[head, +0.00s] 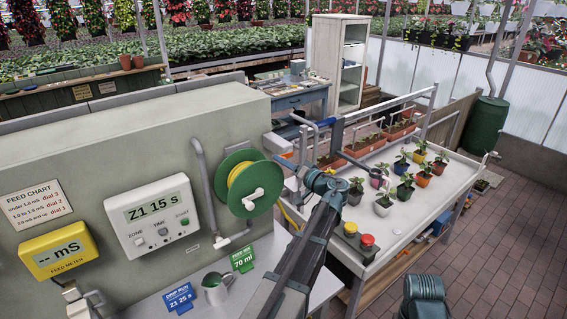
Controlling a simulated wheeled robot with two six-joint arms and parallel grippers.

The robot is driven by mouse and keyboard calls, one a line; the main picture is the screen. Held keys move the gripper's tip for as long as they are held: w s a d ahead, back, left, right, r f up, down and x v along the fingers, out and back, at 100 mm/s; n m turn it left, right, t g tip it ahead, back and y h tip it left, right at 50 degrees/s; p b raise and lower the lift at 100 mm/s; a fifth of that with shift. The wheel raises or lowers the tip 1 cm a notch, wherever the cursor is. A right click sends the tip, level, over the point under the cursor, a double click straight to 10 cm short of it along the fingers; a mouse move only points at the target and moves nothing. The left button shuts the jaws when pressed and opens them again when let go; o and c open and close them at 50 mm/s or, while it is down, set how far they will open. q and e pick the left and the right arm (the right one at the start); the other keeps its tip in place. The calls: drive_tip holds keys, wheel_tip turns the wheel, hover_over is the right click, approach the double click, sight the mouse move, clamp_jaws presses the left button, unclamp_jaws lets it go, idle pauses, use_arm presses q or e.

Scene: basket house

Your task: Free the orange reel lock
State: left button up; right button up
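A green hose reel (248,184) with yellow hose wound on it and a pale hub handle is mounted at the right end of the grey-green cabinet. I cannot clearly make out an orange lock on the reel; a small orange patch (284,155) shows behind it, too small to identify. My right gripper is out of the frame.
A white controller (153,216) and yellow feed meter (59,250) are on the cabinet face. A green jug (215,291) and small signs stand on the ledge below.

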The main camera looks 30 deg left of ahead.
sight(287, 151)
use_arm(q)
clamp_jaws()
drive_tip(key=shift+r, duration=0.15)
drive_tip(key=r+m+p, duration=0.1)
drive_tip(key=m, duration=0.2)
drive_tip(key=shift+w+r, duration=0.1)
drive_tip(key=shift+r, duration=0.1)
drive_tip(key=m, duration=0.2)
drive_tip(key=r+m, duration=0.1)
drive_tip(key=m, duration=0.1)
drive_tip(key=w+r+m+t+p, duration=0.1)
drive_tip(key=shift+d+m+y, duration=0.25)
drive_tip(key=shift+m+y, duration=0.05)
drive_tip(key=shift+m, duration=0.1)
drive_tip(key=m, duration=0.1)
drive_tip(key=w+m, duration=0.1)
drive_tip(key=m, duration=0.1)
drive_tip(key=r+m, duration=0.1)
drive_tip(key=shift+w+d+r+m+p, duration=0.1)
drive_tip(key=shift+w+d+m+p, duration=0.2)
drive_tip(key=shift+m+p, duration=0.1)
drive_tip(key=shift+w+d+r+m+t, duration=0.1)
drive_tip(key=shift+w+d+m+t, duration=0.15)
drive_tip(key=shift+m, duration=0.65)
drive_tip(key=shift+w+d+r+m+t, duration=0.15)
drive_tip(key=shift+w+m, duration=0.2)
drive_tip(key=shift+m, duration=0.55)
drive_tip(key=shift+w+d+f+m+t, duration=0.1)
drive_tip(key=shift+w+m+t, duration=0.15)
drive_tip(key=shift+m, duration=0.65)
